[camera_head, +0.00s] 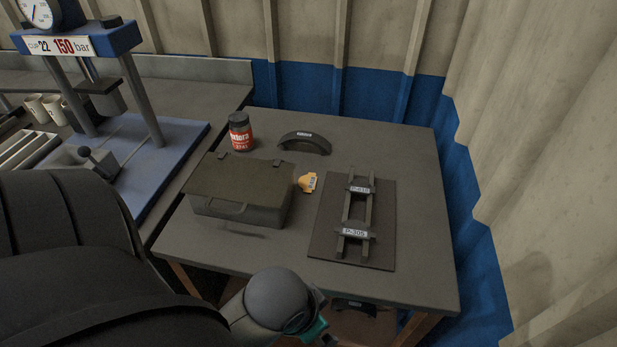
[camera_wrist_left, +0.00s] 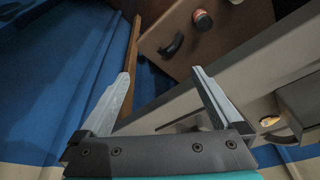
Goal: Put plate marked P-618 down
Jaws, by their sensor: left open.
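The plate marked P-618 (camera_head: 360,189) lies across the far end of two dark rails of a rack (camera_head: 345,212) on a dark board. A second plate, which seems to read P-305 (camera_head: 354,233), lies across the near end. In the left wrist view my left gripper (camera_wrist_left: 161,72) is open, with nothing between its fingers. In the head view only my wrist with a teal band shows at the bottom, short of the table's front edge and apart from both plates; the fingers are not visible there. My right gripper is not in view.
A dark green box (camera_head: 240,190), an orange object (camera_head: 307,183), a red-labelled can (camera_head: 240,132) and a curved brake shoe (camera_head: 305,143) stand on the grey table (camera_head: 400,150). A press (camera_head: 75,40) stands left. Another labelled dark piece (camera_head: 355,306) lies below the table's edge.

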